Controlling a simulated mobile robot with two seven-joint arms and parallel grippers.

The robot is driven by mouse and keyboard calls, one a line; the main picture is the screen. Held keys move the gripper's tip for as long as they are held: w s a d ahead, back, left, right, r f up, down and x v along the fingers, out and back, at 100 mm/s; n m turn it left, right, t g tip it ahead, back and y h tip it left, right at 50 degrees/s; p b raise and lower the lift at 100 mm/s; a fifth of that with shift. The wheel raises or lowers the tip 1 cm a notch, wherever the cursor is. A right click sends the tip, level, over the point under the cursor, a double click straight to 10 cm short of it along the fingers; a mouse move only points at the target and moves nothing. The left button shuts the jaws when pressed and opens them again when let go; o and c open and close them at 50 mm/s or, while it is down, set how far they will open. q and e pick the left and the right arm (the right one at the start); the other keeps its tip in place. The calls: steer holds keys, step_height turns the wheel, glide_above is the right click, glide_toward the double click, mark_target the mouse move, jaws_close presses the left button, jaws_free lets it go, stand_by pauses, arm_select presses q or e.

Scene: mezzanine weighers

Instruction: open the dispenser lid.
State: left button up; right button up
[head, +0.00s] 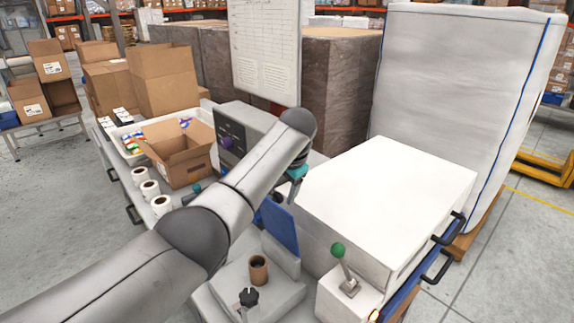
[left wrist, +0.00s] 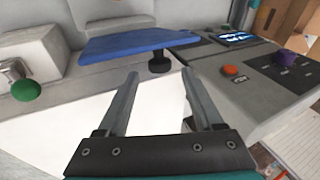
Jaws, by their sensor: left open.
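My left gripper (left wrist: 160,73) is open, with nothing between its two grey fingers in the left wrist view. In the head view my left arm crosses in front of the bench and hides most of this gripper. A blue flat panel (left wrist: 140,40) lies beyond the fingertips in the left wrist view, with a black knob under its edge. The panel also shows tilted in the head view (head: 281,226), partly behind my arm. I cannot tell for certain whether this panel is the dispenser lid. The fingers appear apart from it. My right gripper is not in view.
A control panel (left wrist: 265,75) has an orange button and purple knob. An open carton (head: 180,155), white rolls and a brown cup (head: 258,269) crowd the bench.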

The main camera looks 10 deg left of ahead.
arm_select(q)
steer(key=v, duration=0.8)
steer(key=shift+s+d+f, duration=0.1)
